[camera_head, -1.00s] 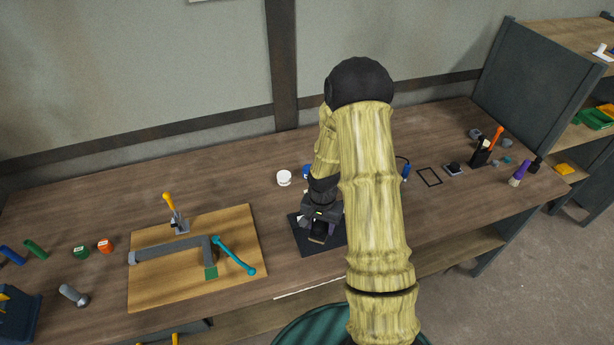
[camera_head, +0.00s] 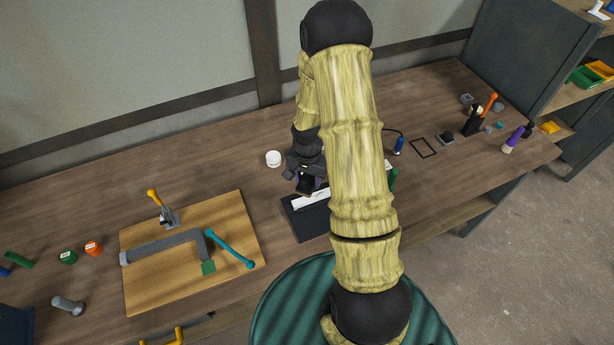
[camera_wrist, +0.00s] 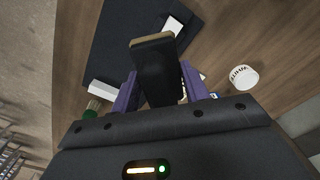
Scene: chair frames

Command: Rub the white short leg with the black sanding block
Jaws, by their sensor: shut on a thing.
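My gripper (camera_head: 304,178) is shut on the black sanding block (camera_wrist: 155,68), a dark block with a tan edge held between purple fingers in the wrist view. The white short leg (camera_head: 310,200) lies on a black mat (camera_head: 308,222) in the head view, close below and in front of the gripper. In the wrist view a white end (camera_wrist: 173,27) shows beyond the block, and another white piece shows at its left; the block hides what lies between. I cannot tell whether block and leg touch.
A white round tub (camera_head: 273,158) stands left of the gripper. A wooden board (camera_head: 240,215) with a grey clamp-like frame (camera_head: 165,246) and a teal tool (camera_head: 230,249) lies further left. A green item (camera_head: 392,179) and a blue one (camera_head: 398,146) stand right of my arm.

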